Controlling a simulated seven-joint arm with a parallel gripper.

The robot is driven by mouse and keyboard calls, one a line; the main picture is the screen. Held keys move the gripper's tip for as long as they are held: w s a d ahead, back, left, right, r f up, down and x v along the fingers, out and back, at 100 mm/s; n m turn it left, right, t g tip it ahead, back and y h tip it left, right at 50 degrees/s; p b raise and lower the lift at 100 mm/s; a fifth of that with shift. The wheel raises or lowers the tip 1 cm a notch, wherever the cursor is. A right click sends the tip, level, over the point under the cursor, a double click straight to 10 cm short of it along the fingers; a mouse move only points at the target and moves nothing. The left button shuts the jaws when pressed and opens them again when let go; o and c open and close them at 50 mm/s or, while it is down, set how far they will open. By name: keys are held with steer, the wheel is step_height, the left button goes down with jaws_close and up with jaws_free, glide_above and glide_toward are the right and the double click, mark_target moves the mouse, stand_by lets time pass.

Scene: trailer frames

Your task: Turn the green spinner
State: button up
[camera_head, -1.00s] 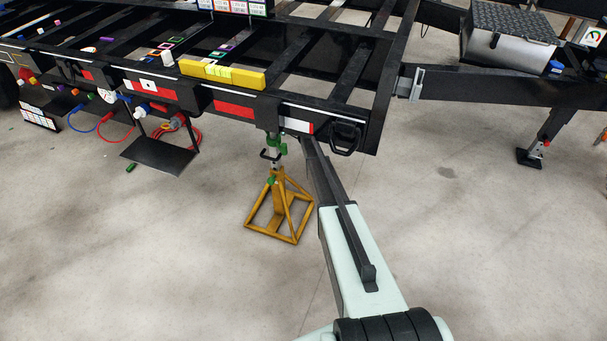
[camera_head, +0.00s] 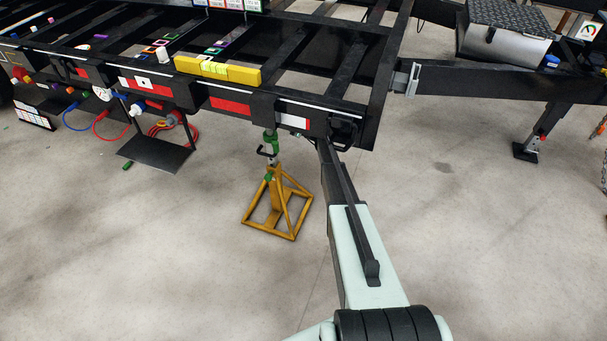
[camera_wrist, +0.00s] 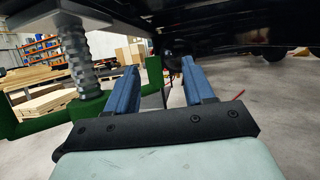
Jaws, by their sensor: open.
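The green spinner (camera_wrist: 92,108) shows large at the left of the wrist view, around a grey threaded screw (camera_wrist: 75,55). An upright green end of it (camera_wrist: 154,72) shows between my fingers; the part joining it is hidden behind the left finger. My gripper (camera_wrist: 160,68) has two blue fingers standing apart, with nothing visibly clamped. I cannot tell whether a finger touches the green. In the head view, green parts (camera_head: 270,142) sit atop the yellow stand (camera_head: 292,236) under the trailer's edge. My arm reaches up to the right of it; my fingers cannot be made out there.
The black trailer frame (camera_head: 372,110) hangs just above my gripper. A yellow block (camera_head: 218,70) lies on its near rail. A black shelf (camera_head: 155,155) with hoses hangs to the left. A support leg (camera_head: 533,140) stands at the right. The floor around the stand is clear.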

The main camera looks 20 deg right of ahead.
steer(key=v, duration=1.1)
steer(key=s+a+f+n+g+h, duration=0.3)
steer(key=s+f+n+g, duration=0.1)
steer(key=s+f+n, duration=0.2)
steer(key=s+a+f+n+g+h, duration=0.3)
steer(key=s+a+f+n+g, duration=0.1)
steer(key=s+f+n, duration=0.2)
steer(key=shift+s+f+n+g, duration=0.3)
steer(key=shift+s+f+g, duration=0.15)
steer(key=shift+s, duration=0.45)
